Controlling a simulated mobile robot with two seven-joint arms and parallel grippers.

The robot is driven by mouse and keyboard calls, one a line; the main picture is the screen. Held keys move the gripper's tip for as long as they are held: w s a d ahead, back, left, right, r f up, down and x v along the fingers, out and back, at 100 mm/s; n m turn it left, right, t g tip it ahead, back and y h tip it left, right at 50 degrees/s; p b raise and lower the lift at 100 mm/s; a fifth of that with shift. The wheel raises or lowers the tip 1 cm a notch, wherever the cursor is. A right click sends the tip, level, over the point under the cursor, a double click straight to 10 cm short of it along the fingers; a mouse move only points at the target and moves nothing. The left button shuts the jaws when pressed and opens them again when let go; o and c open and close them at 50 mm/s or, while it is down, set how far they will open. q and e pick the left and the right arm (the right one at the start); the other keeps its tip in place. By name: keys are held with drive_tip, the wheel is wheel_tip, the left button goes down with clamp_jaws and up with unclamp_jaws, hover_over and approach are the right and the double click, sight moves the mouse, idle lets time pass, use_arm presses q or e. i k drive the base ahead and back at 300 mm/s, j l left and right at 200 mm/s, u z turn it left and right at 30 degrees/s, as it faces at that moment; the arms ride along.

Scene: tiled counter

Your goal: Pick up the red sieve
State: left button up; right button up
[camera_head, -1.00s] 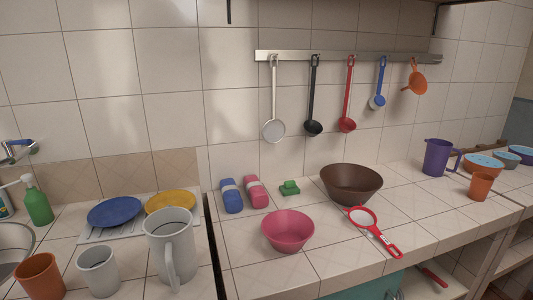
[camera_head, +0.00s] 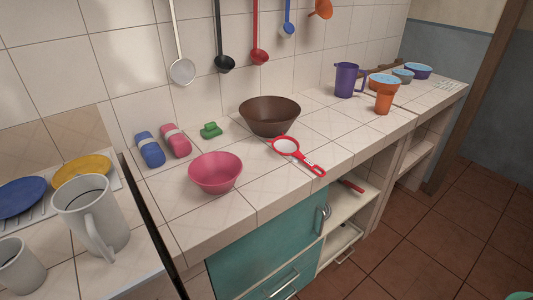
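The red sieve (camera_head: 286,146) lies on the tiled counter, its round mesh end near the brown bowl and its red handle (camera_head: 312,168) pointing to the lower right at the counter's front edge. Neither of my grippers shows in the head view. Nothing covers the sieve.
The brown bowl (camera_head: 270,117) stands just behind the sieve and the pink bowl (camera_head: 215,173) to its left. A purple jug (camera_head: 347,80) and orange cup (camera_head: 384,102) stand farther right. Ladles hang above. A teal cabinet door (camera_head: 265,245) and shelves lie below; counter right of the sieve is clear.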

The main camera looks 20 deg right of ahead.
sight(285, 145)
drive_tip(key=l+u, duration=0.15)
drive_tip(key=u, duration=0.25)
drive_tip(key=l+u, duration=0.1)
drive_tip(key=u, duration=0.3)
drive_tip(key=l+u, duration=0.15)
drive_tip(key=u, duration=0.25)
drive_tip(key=k+l+u, duration=0.15)
drive_tip(key=l+u, duration=0.15)
drive_tip(key=k+l+u, duration=0.35)
drive_tip(key=i+l, duration=0.05)
drive_tip(key=i, duration=0.05)
